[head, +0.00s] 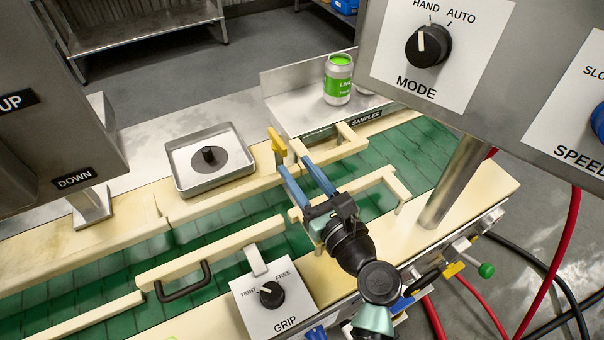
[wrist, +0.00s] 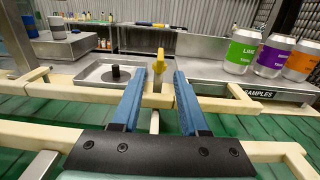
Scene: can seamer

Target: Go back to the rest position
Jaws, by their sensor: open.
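My gripper (head: 306,181) hangs above the green conveyor belt (head: 415,150), pointing toward the rails' far side. Its two blue fingers are apart with nothing between them. In the wrist view the open gripper (wrist: 158,78) frames a yellow handle (wrist: 159,62) beyond the fingertips. The same yellow handle (head: 277,142) stands by the far rail in the head view, close to the left fingertip; I cannot tell whether they touch.
A metal tray (head: 181,178) with a dark knob sits left of the fingers. A green-labelled can (head: 338,80) stands on the samples shelf (head: 300,108); the wrist view shows purple (wrist: 243,50) and orange cans. The MODE panel (head: 440,60) and GRIP box (head: 275,300) stand near my arm.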

